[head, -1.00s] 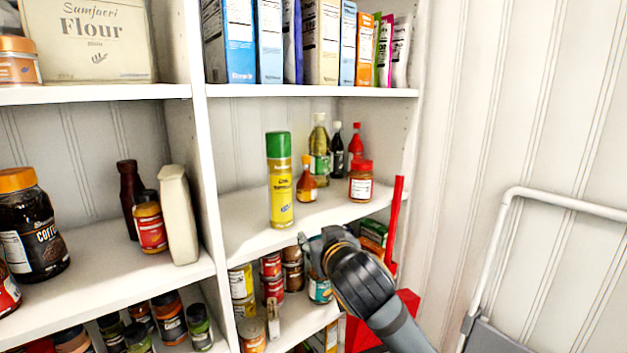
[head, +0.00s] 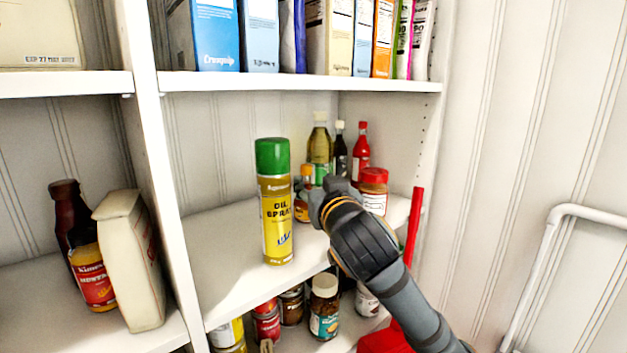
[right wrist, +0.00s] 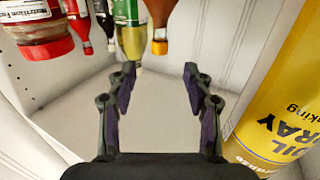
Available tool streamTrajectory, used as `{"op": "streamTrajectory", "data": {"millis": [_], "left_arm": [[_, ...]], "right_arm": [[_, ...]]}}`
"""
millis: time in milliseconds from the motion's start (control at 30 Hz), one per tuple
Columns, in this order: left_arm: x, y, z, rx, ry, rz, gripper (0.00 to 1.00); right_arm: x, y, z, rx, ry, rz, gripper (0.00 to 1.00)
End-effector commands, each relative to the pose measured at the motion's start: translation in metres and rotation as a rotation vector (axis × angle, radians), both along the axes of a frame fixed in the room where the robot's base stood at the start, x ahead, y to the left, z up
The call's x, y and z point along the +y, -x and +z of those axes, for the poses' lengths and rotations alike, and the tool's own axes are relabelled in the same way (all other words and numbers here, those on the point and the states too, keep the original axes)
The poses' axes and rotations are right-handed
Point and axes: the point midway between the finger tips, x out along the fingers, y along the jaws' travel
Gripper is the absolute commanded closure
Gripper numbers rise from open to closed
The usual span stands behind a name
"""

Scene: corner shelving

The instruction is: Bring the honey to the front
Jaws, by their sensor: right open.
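The honey is a small amber bottle with an orange cap (head: 304,182), standing on the middle shelf just behind and right of the oil spray. My right gripper (head: 320,203) is at shelf level in front of it and hides part of it. In the right wrist view, which is upside down, the honey (right wrist: 174,18) is beyond the fingertips, near the middle of the top edge. The right gripper (right wrist: 160,82) is open there, with nothing between its fingers. My left gripper is in neither view.
A tall yellow oil spray can (head: 277,215) with a green cap stands close left of the gripper. A red-lidded jar (head: 374,188) is close on the right. Several bottles, including a green-labelled one (head: 319,150), stand behind. The upper shelf (head: 300,85) runs above.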

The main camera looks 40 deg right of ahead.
Motion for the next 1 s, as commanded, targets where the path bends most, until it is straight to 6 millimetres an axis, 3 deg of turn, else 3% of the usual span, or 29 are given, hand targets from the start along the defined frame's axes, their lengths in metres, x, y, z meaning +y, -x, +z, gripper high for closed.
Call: {"op": "streamTrajectory", "data": {"millis": [133,267,367,500,600,800,1000], "left_arm": [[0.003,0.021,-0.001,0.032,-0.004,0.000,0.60],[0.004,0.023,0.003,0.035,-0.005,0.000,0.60],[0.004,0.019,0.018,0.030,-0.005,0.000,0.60],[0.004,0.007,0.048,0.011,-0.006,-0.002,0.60],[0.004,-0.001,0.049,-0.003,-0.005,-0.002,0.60],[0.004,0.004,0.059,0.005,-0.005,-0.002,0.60],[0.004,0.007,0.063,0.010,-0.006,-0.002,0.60]], "right_arm": [[0.000,0.000,0.000,0.001,0.000,0.000,0.49],[-0.001,-0.002,0.002,0.002,-0.001,-0.001,0.49],[-0.004,-0.009,0.005,0.005,-0.001,-0.004,0.49],[-0.010,-0.025,0.009,0.009,0.002,-0.003,0.49],[-0.017,-0.043,0.003,0.003,-0.006,-0.001,0.49],[-0.030,-0.076,0.001,0.003,-0.004,-0.001,0.49],[-0.037,-0.094,0.001,0.001,-0.001,0.000,0.49]]}}
